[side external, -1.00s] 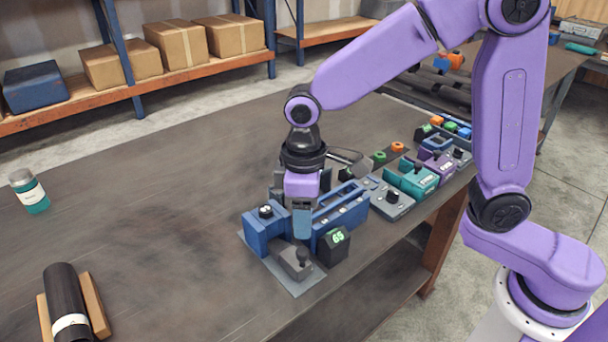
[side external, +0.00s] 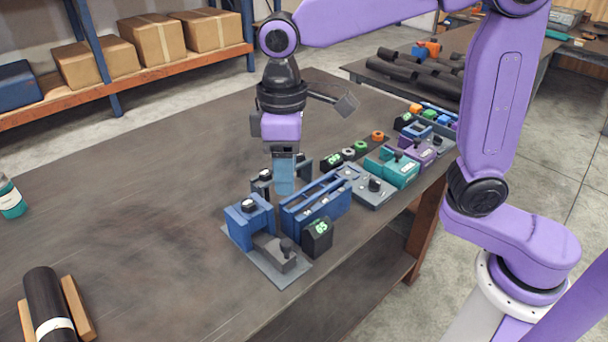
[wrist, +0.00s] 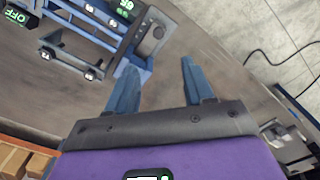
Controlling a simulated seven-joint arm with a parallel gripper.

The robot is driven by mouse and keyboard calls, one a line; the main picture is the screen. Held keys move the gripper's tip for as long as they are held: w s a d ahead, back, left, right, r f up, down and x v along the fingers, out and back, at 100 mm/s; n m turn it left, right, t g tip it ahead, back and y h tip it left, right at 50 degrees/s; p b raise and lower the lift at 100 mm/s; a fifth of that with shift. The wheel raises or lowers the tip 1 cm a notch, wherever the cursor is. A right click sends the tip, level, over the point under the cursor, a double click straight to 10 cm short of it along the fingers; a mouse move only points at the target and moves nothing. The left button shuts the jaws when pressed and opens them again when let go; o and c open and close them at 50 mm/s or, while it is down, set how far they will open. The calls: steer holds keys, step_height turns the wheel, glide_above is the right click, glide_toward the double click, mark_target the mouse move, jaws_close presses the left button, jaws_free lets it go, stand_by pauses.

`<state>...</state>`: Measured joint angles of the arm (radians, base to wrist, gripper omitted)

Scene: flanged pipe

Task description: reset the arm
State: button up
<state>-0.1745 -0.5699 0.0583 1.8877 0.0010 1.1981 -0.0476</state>
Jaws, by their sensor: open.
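My gripper (side external: 284,178) is raised above the table near the blue fixture in the side view. In the wrist view, my gripper (wrist: 160,80) shows its two blue fingers apart with nothing between them. The blue fixture (side external: 249,222) stands on a grey plate at the table's front edge, beside a blue rail unit (side external: 318,207) and a black box with a green display (side external: 316,238). A black pipe with a white band (side external: 45,300) lies in a wooden cradle at the lower left.
The table (side external: 150,200) is clear in its middle and left. Grey, teal (side external: 398,171) and purple (side external: 418,152) devices line its right edge. A shelf with cardboard boxes (side external: 155,42) is behind.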

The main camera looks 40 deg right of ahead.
steer(key=s+d+f+n, duration=0.1)
steer(key=s+d+f, duration=0.2)
steer(key=s+d, duration=0.5)
steer(key=s+d+f+n, duration=0.2)
steer(key=s+d+f, duration=0.1)
steer(key=s+d, duration=0.6)
steer(key=shift+s+d+f+n, duration=0.3)
steer(key=shift+s, duration=0.8)
